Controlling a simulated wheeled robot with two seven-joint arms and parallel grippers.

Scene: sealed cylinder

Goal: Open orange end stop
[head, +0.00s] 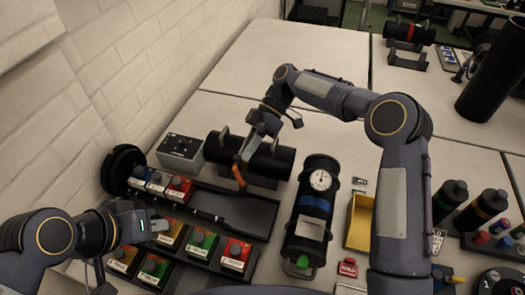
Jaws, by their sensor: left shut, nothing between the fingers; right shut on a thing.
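The orange end stop (239,173) is a small orange strip at the side of a black rail (235,211), in front of a black cylinder (277,160) lying crosswise. My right gripper (245,155) reaches down over the cylinder from the right and is shut on the orange end stop, at its upper end. The fingertips partly hide that end. My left gripper (158,225) is shut and empty, low on the left beside the coloured blocks, apart from the end stop. Another black cylinder (309,213) with a gauge and a blue band lies to the right.
Several coloured, labelled blocks (203,242) stand in black trays below the rail. A grey control box (181,151) and a black disc (122,170) are near the wall. A yellow bin (359,222) is right of the gauge cylinder. The table behind (275,60) is clear.

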